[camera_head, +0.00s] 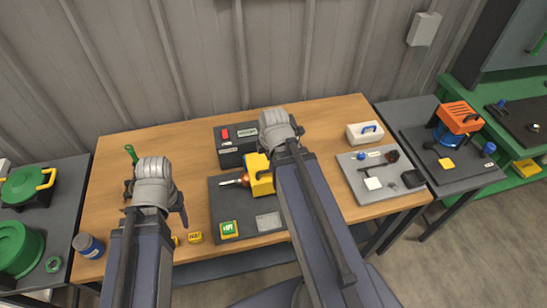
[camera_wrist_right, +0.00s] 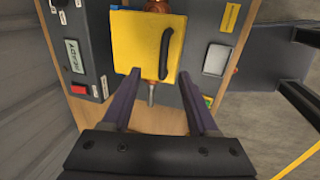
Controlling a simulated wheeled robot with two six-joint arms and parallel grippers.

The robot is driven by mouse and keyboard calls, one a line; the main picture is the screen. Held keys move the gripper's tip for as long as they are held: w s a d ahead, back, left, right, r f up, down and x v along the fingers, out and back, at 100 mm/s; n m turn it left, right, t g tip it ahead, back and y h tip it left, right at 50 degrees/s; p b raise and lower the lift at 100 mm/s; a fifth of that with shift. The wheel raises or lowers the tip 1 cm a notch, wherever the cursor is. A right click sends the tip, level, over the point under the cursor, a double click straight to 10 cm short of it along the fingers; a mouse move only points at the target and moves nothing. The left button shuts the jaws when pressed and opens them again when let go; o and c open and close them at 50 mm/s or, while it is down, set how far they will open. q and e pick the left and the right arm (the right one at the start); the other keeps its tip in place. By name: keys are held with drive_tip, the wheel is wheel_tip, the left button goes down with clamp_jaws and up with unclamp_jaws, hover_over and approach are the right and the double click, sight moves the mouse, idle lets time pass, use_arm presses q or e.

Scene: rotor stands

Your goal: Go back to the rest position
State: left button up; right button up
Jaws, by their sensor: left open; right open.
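My left gripper (camera_head: 156,192) is over the left part of the wooden table, mostly hidden behind its grey wrist. It is open, and I see nothing held in it. My right gripper (camera_wrist_right: 160,74) is open above the table's middle, and its fingers are apart in the right wrist view. Between and beyond them is a yellow block (camera_wrist_right: 130,45) with a black handle, on a metal shaft with an orange part. I cannot tell whether the fingers touch it. In the head view the yellow block (camera_head: 262,184) is just below the right wrist.
The wooden table (camera_head: 115,160) holds a dark board (camera_head: 225,195), a black box with a red switch (camera_head: 235,155), a grey tray (camera_head: 350,165) and a white box (camera_head: 365,131). Green containers (camera_head: 18,245) are on the left side table. An orange-topped device (camera_head: 460,115) stands at right.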

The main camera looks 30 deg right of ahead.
drive_tip(key=shift+r, duration=0.25)
drive_tip(key=shift+a+f, duration=0.1)
drive_tip(key=s+a+f+m+g+b, duration=0.1)
drive_tip(key=s+a+f+m+b, duration=0.1)
drive_tip(key=a, duration=0.5)
drive_tip(key=s+a+f+m+g+b, duration=0.1)
drive_tip(key=s+a+f+m+b, duration=0.2)
drive_tip(key=a+m, duration=0.2)
drive_tip(key=s+a+f+m+g+b, duration=0.1)
drive_tip(key=s+a+f+m+b, duration=0.1)
drive_tip(key=a, duration=0.6)
drive_tip(key=shift+s+a+f+m+h+b, duration=0.15)
drive_tip(key=shift+a+f+m+h+b, duration=0.25)
drive_tip(key=shift+m, duration=0.8)
